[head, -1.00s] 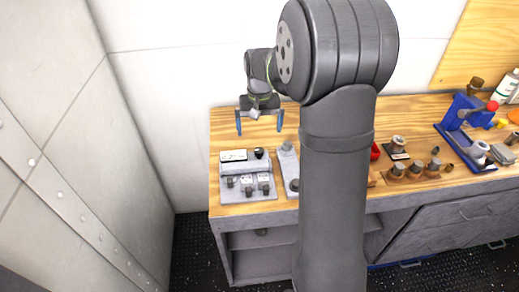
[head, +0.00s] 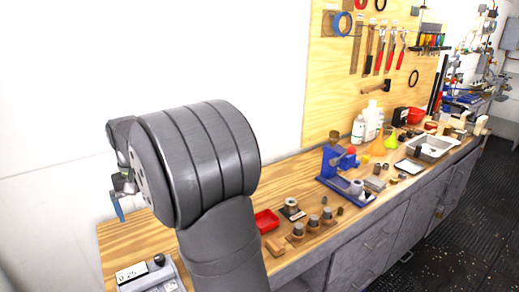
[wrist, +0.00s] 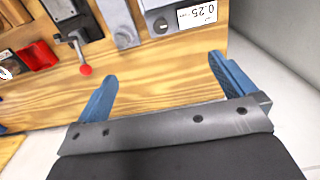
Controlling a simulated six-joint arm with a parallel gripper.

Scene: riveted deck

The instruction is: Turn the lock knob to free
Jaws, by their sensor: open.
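A grey control box (head: 168,284) with a white label and a black knob (head: 159,259) stands at the bench's left end in the head view, cut by the frame's lower edge. In the wrist view, a grey box with a "0.25" label (wrist: 196,14) and a small round dark-slotted part (wrist: 161,25) shows at the top. I cannot tell which part is the lock knob or how it is turned. My gripper (wrist: 162,75) is open and empty, its blue fingers over bare wood short of the boxes. In the head view one blue finger (head: 118,206) shows behind my arm.
A lever with a red ball (wrist: 86,70) sits near the left finger in the wrist view, beside a grey plate (wrist: 124,28). A red tray (head: 266,221), several metal pieces and a blue press (head: 338,170) stand farther right. A white wall borders the bench.

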